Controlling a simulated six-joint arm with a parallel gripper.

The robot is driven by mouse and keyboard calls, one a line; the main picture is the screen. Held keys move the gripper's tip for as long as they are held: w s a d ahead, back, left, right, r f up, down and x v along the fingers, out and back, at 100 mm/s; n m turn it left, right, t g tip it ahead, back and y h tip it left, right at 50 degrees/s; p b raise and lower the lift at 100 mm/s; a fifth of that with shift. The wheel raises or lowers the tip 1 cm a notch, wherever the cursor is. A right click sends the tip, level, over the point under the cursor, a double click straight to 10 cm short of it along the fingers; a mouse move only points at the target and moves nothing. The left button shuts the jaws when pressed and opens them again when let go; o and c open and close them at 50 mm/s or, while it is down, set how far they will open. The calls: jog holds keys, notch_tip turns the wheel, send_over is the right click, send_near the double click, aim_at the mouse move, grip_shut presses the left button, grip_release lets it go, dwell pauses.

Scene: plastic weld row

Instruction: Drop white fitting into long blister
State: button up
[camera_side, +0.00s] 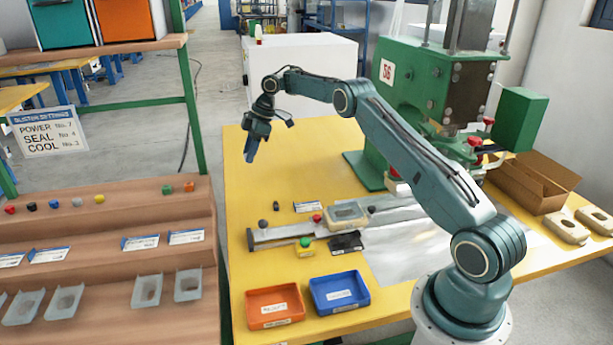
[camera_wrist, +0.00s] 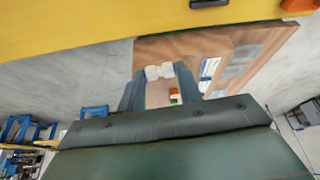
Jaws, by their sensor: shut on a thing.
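In the side view the fitting is too small or hidden to make out. Several translucent blisters lie on the rack's lower step, among them a left one (camera_side: 21,308) and a right one (camera_side: 188,286). I cannot tell which is the long one.
The wooden rack (camera_side: 110,262) bears small coloured fittings on its upper step and label cards. A green post (camera_side: 190,105) rises beside it. On the yellow table (camera_side: 245,185) are an orange tray (camera_side: 275,306), a blue tray (camera_side: 339,292) and a green press (camera_side: 425,95).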

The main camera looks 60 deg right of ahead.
jog(key=shift+s+m, duration=0.1)
jog(key=shift+m, duration=0.2)
jog(key=s+d+f+m+h, duration=0.2)
jog(key=s+m, duration=0.4)
jog(key=s, duration=0.3)
jog(key=s+d+f+m+h, duration=0.2)
jog(key=s+m, duration=0.4)
jog(key=s, duration=0.3)
jog(key=s+d+f+m+h, duration=0.2)
jog(key=s+d+f+m, duration=0.2)
jog(key=s, duration=0.6)
jog(key=f+m, duration=0.1)
jog(key=m, duration=0.1)
jog(key=shift+f+m+h, duration=0.3)
jog(key=shift+f, duration=0.05)
jog(key=shift+d+f, duration=0.1)
jog(key=shift+f, duration=0.05)
jog(key=shift+f, duration=2.1)
jog(key=shift+f, duration=0.15)
